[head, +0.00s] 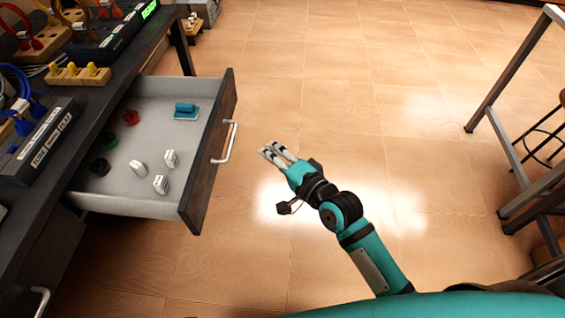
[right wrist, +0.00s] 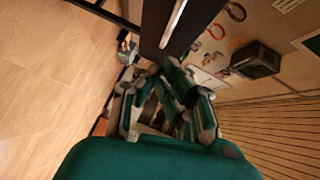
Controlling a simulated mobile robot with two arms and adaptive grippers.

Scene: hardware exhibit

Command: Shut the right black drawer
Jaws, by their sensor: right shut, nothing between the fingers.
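The black drawer (head: 208,160) under the dark workbench is pulled out, with its grey interior showing. Its dark front carries a silver bar handle (head: 230,143). My right gripper (head: 272,152) is shut and empty, to the right of the handle and apart from it, with its fingers pointing toward the drawer front. In the right wrist view the gripper (right wrist: 168,95) shows below a dark panel with a silver bar (right wrist: 174,22), which looks like the drawer front and handle. My left gripper is not in view.
The drawer holds several white pieces (head: 161,184), a teal piece (head: 186,111), a red ring (head: 131,117) and dark rings. The bench top (head: 92,100) carries power strips and cables. Open tiled floor (head: 330,90) lies to the right, with a metal-framed table (head: 490,115) and a stool at the far right.

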